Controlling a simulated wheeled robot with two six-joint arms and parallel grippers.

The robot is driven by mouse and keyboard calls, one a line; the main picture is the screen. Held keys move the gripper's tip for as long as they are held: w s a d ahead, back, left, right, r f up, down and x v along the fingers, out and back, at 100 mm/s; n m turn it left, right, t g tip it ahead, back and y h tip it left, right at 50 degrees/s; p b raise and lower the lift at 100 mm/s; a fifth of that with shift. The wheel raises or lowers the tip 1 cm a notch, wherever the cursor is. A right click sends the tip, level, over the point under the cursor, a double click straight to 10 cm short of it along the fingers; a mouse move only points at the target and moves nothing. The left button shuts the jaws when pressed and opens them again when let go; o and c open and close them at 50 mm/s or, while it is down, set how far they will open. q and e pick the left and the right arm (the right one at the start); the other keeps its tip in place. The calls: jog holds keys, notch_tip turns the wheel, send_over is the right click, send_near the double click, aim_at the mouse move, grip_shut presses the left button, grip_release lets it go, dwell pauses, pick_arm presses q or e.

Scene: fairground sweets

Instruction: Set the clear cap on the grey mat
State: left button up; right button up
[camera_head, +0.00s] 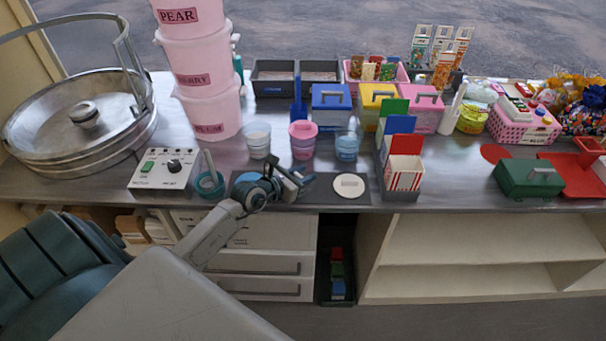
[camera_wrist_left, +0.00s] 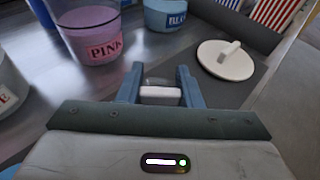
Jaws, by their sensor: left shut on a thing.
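My left gripper (camera_head: 291,177) is over the front of the counter, above the grey mat (camera_head: 318,196). In the left wrist view its two blue fingers (camera_wrist_left: 160,88) are shut on a pale, pinkish-white grip bar. Faint see-through material shows just beyond the bar, so this looks like the clear cap (camera_wrist_left: 157,82). The cap is too small to make out in the head view. The mat also shows in the left wrist view (camera_wrist_left: 205,92), beneath and beyond the fingers. I cannot tell whether the cap touches it. My right gripper is not in view.
A white lid with a handle (camera_head: 349,185) lies on the mat's right part. Behind stand a white tub (camera_head: 257,140), a pink tub (camera_head: 303,140) and a blue tub (camera_head: 347,147). A striped box (camera_head: 404,174) stands to the right. Bare mat lies between gripper and white lid.

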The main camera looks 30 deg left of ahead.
pick_arm(q)
jog(key=o, duration=1)
jog(key=shift+f, duration=0.1)
jog(key=shift+c, duration=0.2)
jog(key=shift+s+a+r, duration=0.1)
jog(key=shift+s+r, duration=0.1)
jog(key=shift+s, duration=0.05)
jog(key=p+v, duration=0.2)
jog(key=v, duration=0.8)
jog(key=shift+r+p, duration=0.1)
jog(key=shift+p, duration=0.3)
jog(key=shift+s+a+r, duration=0.15)
jog(key=shift+s, duration=0.4)
jog(key=shift+s+p, duration=0.15)
jog(key=shift+p, duration=0.15)
